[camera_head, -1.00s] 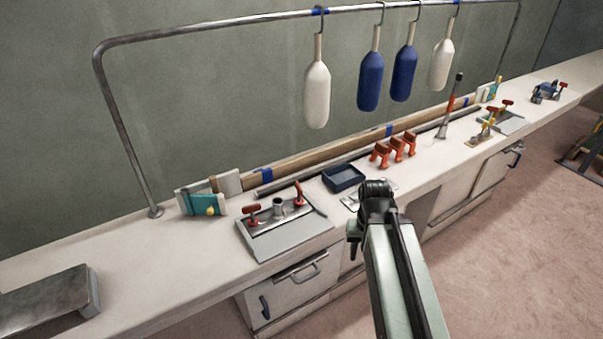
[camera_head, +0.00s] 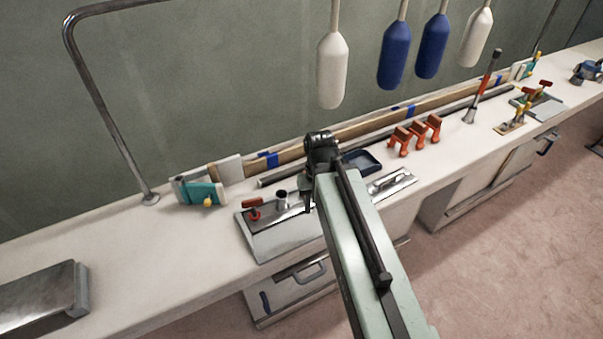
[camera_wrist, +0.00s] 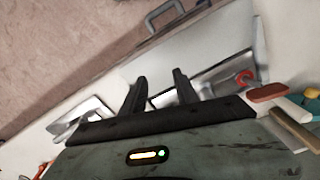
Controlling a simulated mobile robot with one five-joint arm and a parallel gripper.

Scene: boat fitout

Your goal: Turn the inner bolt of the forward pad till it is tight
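A grey metal pad plate (camera_head: 285,238) lies on the bench below and left of my gripper (camera_head: 308,203). A red-handled bolt (camera_head: 254,208) stands at its left side, beside a short grey post (camera_head: 281,197). The pad's right red-handled bolt is hidden behind my arm. In the wrist view my gripper (camera_wrist: 160,78) has its two dark fingers apart, with nothing seen between them, over or near the pad plate (camera_wrist: 210,82). A red handle (camera_wrist: 267,92) shows to their right. A second red-handled pad (camera_head: 541,103) lies far right. I cannot tell which pad is forward.
A blue tray (camera_head: 362,162) and a metal plate (camera_head: 393,182) lie right of my gripper. Orange clamps (camera_head: 415,133) stand further right. A teal block (camera_head: 202,194) lies left. Fenders (camera_head: 395,55) hang above. The left bench top is mostly clear.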

